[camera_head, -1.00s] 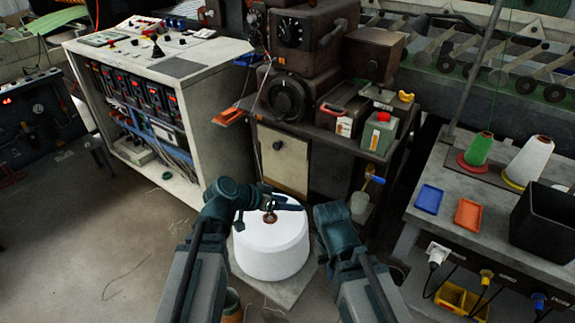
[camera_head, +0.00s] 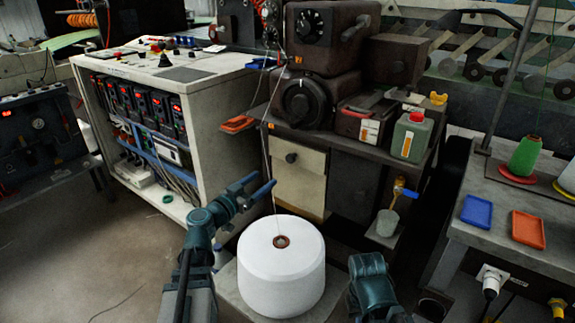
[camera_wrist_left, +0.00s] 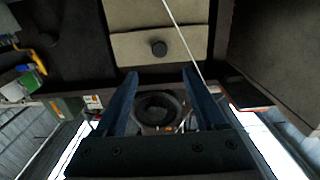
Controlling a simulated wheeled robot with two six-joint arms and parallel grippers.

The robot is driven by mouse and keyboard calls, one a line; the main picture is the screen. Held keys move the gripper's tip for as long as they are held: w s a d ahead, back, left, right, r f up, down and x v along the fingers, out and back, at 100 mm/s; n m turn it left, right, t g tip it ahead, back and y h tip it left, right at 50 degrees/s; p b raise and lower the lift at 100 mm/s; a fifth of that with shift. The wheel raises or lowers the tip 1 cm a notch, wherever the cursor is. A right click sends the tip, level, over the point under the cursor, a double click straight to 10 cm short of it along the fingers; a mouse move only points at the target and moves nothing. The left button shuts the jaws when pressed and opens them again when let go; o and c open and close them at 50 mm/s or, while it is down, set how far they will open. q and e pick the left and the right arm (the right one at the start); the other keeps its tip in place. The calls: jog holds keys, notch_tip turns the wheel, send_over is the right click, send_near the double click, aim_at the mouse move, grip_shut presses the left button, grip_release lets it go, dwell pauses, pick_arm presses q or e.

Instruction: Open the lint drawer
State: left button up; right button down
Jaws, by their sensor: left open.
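The lint drawer (camera_head: 310,162) looks like the cream front with a dark round knob (camera_head: 291,158), above a larger cream panel on the dark machine. The drawer is shut. It also shows upside down in the left wrist view (camera_wrist_left: 125,48), with its knob (camera_wrist_left: 159,48) just beyond the fingertips and between their lines. My left gripper (camera_head: 257,188) is open and empty, in front of and below the drawer, apart from the knob. It also shows in the left wrist view (camera_wrist_left: 160,76). My right gripper (camera_head: 370,278) is low at right; its fingers are hidden.
A large white thread cone (camera_head: 268,275) stands below my left gripper. A thin thread runs up from it past the drawer front. A grey control cabinet (camera_head: 225,135) stands left. A small cup (camera_head: 387,222) hangs under a tap at right. A side table (camera_head: 490,235) is farther right.

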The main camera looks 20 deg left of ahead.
aim_at(289, 160)
pick_arm(q)
jog(key=x, duration=1.2)
jog(key=shift+w+d, duration=0.15)
jog(key=shift+w, duration=0.2)
jog(key=shift+c, duration=0.4)
grip_shut()
dwell(0.4)
